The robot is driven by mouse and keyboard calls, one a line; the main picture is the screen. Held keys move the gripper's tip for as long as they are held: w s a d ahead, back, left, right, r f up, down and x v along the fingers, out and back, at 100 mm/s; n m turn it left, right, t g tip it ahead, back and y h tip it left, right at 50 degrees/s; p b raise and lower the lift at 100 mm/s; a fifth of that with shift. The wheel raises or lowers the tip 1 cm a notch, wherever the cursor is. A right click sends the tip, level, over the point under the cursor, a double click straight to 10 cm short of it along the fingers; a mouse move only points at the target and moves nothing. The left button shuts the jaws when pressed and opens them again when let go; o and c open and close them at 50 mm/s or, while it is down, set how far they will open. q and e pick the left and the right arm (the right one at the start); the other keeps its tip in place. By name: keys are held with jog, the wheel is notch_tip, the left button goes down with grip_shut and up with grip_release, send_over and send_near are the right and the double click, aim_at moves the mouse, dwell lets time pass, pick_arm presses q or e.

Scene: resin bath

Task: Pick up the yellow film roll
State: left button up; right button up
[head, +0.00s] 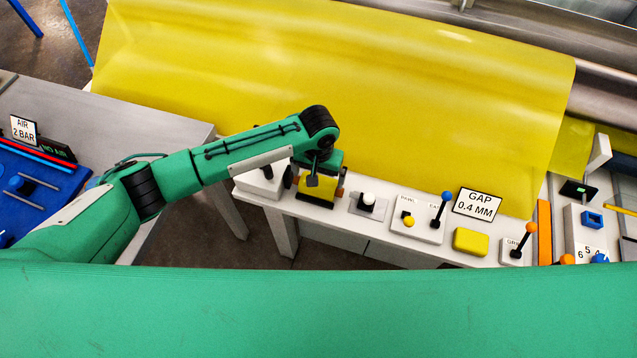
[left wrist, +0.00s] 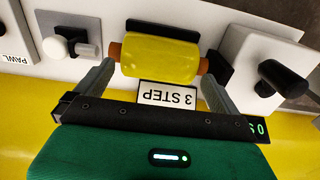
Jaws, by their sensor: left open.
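The yellow film roll (head: 317,188) with brown ends sits on the white control ledge, just below my left gripper (head: 320,172) in the head view. In the left wrist view the roll (left wrist: 160,56) lies crosswise against a dark holder. My left gripper (left wrist: 158,72) is open, with one grey finger near each brown end. I cannot tell whether the fingers touch the roll. A "3 STEP" label (left wrist: 168,94) lies beside the roll, between the fingers. My right gripper is not in view.
A large yellow film sheet (head: 340,80) rises behind the ledge. Along the ledge stand a white knob (head: 367,200), a blue-tipped lever (head: 441,210), a yellow block (head: 471,242) and an orange-tipped lever (head: 524,240). A black-knobbed box (left wrist: 268,70) is close to one finger.

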pick_arm(q)
jog(key=shift+f, duration=0.55)
jog(key=c, duration=1.3)
jog(key=shift+o, duration=0.2)
jog(key=shift+r, duration=0.1)
